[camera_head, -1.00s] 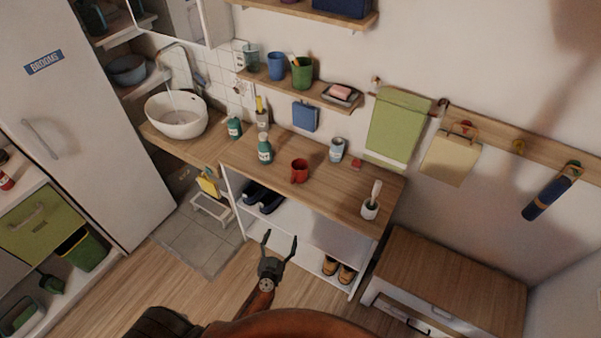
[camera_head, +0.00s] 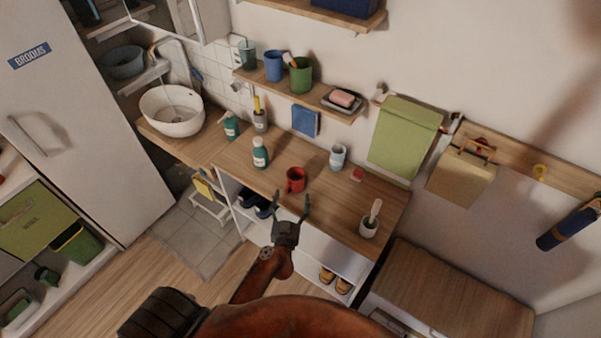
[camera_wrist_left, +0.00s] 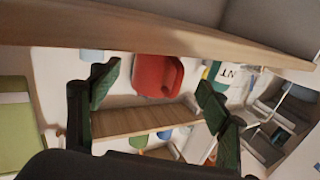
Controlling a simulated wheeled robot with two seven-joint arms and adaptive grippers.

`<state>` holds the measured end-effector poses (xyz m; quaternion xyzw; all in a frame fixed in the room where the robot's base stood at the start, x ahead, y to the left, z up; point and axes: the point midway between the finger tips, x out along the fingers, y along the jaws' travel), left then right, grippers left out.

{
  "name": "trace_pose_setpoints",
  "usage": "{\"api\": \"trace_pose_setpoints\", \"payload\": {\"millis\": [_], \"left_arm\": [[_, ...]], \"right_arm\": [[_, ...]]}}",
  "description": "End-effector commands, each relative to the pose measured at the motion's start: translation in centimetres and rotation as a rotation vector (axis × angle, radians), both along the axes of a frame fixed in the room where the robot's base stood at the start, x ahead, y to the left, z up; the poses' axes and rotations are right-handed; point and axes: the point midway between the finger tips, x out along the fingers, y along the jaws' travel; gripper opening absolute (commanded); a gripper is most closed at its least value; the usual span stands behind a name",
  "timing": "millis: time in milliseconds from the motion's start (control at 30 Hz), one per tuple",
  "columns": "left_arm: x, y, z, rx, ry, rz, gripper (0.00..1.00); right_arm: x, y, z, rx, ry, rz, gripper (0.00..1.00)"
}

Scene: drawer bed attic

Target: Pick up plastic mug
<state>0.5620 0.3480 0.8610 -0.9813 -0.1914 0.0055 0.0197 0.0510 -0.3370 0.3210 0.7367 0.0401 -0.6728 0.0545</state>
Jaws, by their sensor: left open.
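A red mug (camera_head: 296,179) stands upright on the wooden counter (camera_head: 335,205) near its front edge. My left gripper (camera_head: 292,206) is open and empty, just in front of the counter edge, with its fingers pointing at the mug but apart from it. In the left wrist view the red mug (camera_wrist_left: 155,76) appears beyond and between the green fingertips of the left gripper (camera_wrist_left: 155,90). My right gripper is not in view.
A teal bottle (camera_head: 260,153) stands left of the mug, a pale cup (camera_head: 338,157) behind right, and a white holder with a brush (camera_head: 369,226) at the right end. A wall shelf (camera_head: 310,97) holds a blue cup (camera_head: 274,66) and green cup (camera_head: 301,76).

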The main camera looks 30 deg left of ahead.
Motion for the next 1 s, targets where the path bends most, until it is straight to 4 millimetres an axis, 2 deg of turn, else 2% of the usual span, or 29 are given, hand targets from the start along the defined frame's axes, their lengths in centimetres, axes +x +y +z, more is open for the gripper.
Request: {"api": "trace_pose_setpoints", "payload": {"millis": [167, 400, 467, 567, 700, 833, 1000], "left_arm": [[0.9, 0.7, 0.1, 0.000, -0.002, 0.007, 0.70], [3.1, 1.9, 0.0, -0.002, -0.003, 0.014, 0.70], [4.0, 2.2, -0.2, -0.003, -0.003, 0.013, 0.70], [5.5, 2.6, -0.3, -0.003, -0.003, 0.013, 0.70], [6.8, 3.1, -0.2, -0.002, -0.001, 0.011, 0.70], [7.0, 3.2, -0.1, -0.002, -0.001, 0.010, 0.70], [7.1, 3.1, -0.1, -0.002, -0.001, 0.008, 0.68]], "right_arm": [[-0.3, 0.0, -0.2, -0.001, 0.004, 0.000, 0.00], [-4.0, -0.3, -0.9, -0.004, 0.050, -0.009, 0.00], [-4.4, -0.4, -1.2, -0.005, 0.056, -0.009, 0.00], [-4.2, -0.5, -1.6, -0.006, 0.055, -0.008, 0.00], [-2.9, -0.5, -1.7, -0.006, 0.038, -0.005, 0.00], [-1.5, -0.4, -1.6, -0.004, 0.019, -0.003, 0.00], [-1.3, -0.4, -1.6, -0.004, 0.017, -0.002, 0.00]]}}
